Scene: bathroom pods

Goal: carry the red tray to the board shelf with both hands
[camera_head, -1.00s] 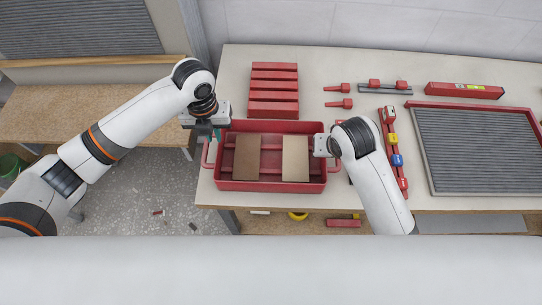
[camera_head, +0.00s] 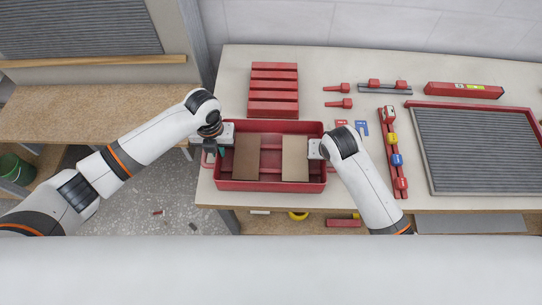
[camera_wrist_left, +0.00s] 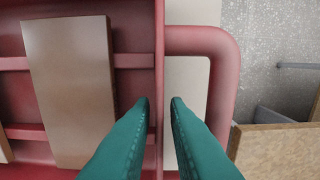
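The red tray (camera_head: 262,186) sits on the pale worktable with a dark brown panel (camera_head: 247,158) and a lighter tan panel (camera_head: 295,158) in it. My left gripper (camera_head: 213,150) is at the tray's left end. In the left wrist view its teal fingers (camera_wrist_left: 160,101) are apart, with the tray's side wall (camera_wrist_left: 159,55) showing between them and the handle (camera_wrist_left: 232,75) to the right. Contact cannot be told. My right gripper (camera_head: 316,150) is at the tray's right end, its fingers hidden. A chipboard shelf (camera_head: 95,115) lies at the left.
Red blocks (camera_head: 273,90) stand behind the tray. A red rail with coloured knobs (camera_head: 394,160), small red and blue parts (camera_head: 361,127) and a grey ribbed panel (camera_head: 478,150) lie to the right. A gap with speckled floor (camera_head: 140,195) separates table and shelf. A green bucket (camera_head: 14,168) stands far left.

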